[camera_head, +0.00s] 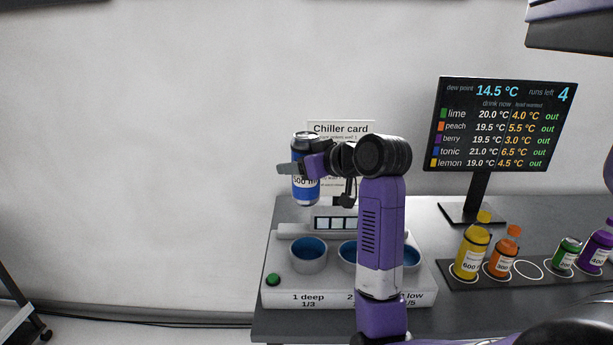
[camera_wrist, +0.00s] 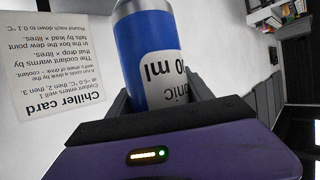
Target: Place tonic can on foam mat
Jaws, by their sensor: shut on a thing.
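The tonic can (camera_head: 304,187) is blue with a white label and a silver top. My gripper (camera_head: 303,169) is shut on it and holds it upright in the air above the left well of the chiller. The can also shows large in the wrist view (camera_wrist: 150,55), between the fingers. The foam mat (camera_head: 477,284) is the dark strip on the right of the table. On it stand a yellow bottle (camera_head: 471,250), an orange bottle (camera_head: 503,254), a green can (camera_head: 566,254) and a purple bottle (camera_head: 597,248). An empty white-ringed spot (camera_head: 528,270) lies between the orange bottle and green can.
The white chiller box (camera_head: 276,297) has blue-lined wells (camera_head: 309,252) and a green button (camera_head: 273,280). A chiller card (camera_head: 341,128) stands behind it. A monitor (camera_head: 503,124) on a stand rises behind the mat. My arm hides part of the chiller.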

